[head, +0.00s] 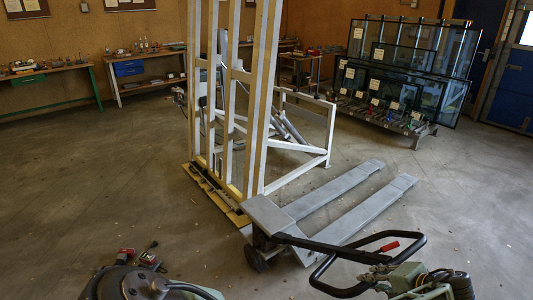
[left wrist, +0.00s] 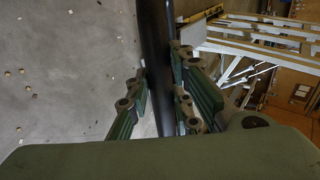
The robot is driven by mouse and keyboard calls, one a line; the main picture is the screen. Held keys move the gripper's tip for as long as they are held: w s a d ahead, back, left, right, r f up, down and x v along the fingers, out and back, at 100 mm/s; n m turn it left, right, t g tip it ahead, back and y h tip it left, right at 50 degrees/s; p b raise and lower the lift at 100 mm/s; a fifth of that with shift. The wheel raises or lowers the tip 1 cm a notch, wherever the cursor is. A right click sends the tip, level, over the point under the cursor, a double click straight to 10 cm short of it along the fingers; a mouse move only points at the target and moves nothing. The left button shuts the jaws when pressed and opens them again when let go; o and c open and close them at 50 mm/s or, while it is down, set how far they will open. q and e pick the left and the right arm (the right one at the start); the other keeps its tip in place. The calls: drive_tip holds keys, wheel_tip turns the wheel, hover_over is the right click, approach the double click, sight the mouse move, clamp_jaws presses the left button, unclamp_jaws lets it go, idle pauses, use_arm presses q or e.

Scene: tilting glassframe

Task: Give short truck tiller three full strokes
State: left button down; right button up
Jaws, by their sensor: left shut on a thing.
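The short pallet truck (head: 270,216) stands in the middle of the floor, its two grey forks (head: 345,190) pointing away to the upper right. Its black tiller (head: 325,247) leans low toward me and ends in a loop handle with a red lever (head: 387,246). My left gripper (head: 378,277) is at the near side of the loop, at the bottom right of the head view. In the left wrist view its green fingers (left wrist: 160,98) are shut on both sides of the black tiller bar (left wrist: 157,50). My right gripper is not in view.
A tall pale frame (head: 230,100) on a yellow base stands just left of the truck. A rack of glass panes (head: 405,75) is at the back right. Workbenches line the back wall. The right floor is clear.

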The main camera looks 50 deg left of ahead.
use_arm(q)
drive_tip(key=d+f+b, duration=0.6)
drive_tip(key=f+b, duration=0.4)
drive_tip(key=b, duration=0.1)
drive_tip(key=shift+s+d+f, duration=0.2)
drive_tip(key=shift+s+d, duration=0.1)
drive_tip(key=shift+s, duration=0.1)
drive_tip(key=shift+a+r, duration=0.1)
